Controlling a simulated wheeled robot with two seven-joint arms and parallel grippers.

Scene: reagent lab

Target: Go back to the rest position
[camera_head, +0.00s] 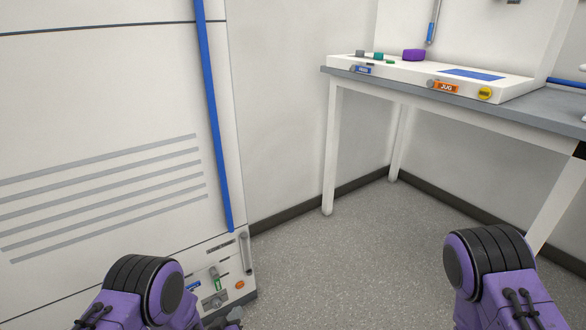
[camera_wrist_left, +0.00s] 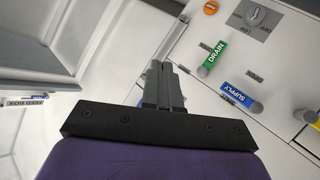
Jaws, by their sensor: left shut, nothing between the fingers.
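My left gripper (camera_wrist_left: 164,80) shows in the left wrist view with its two grey fingers together and nothing between them. In that view it is in front of a white cabinet panel with a green DRAIN handle (camera_wrist_left: 212,57) and a blue SUPPLY handle (camera_wrist_left: 238,95). No contact with either handle shows. In the head view only a small grey part of the left gripper (camera_head: 230,317) shows at the bottom edge, below the panel's valves. My right arm's purple and black joint shows at the lower right, but its gripper is out of view.
A tall white cabinet (camera_head: 100,90) with a blue vertical strip (camera_head: 214,120) stands close on the left. A grey-topped table (camera_head: 540,110) stands at the right, bearing a white tray (camera_head: 405,77) with a purple round piece (camera_head: 413,55). The grey floor (camera_head: 340,260) between them is clear.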

